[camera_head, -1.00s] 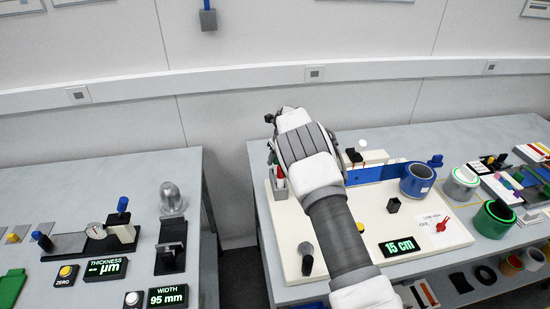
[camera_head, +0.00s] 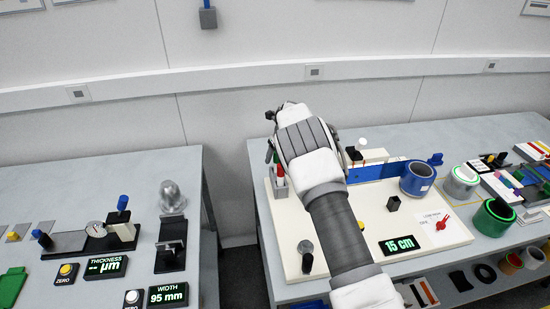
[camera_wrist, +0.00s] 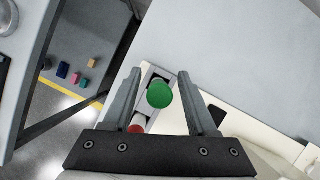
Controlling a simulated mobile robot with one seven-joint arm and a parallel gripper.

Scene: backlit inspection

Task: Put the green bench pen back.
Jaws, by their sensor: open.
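The green bench pen (camera_wrist: 159,94) shows end-on in the wrist view, its round green end between my open fingers, with a gap on both sides. It stands over or in a slot of the grey pen holder (camera_wrist: 149,79); how deep it sits I cannot tell. My gripper (camera_wrist: 158,74) is open around it.
A gap separates this bench from the left bench (camera_head: 60,175). The bench top behind the holder is clear.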

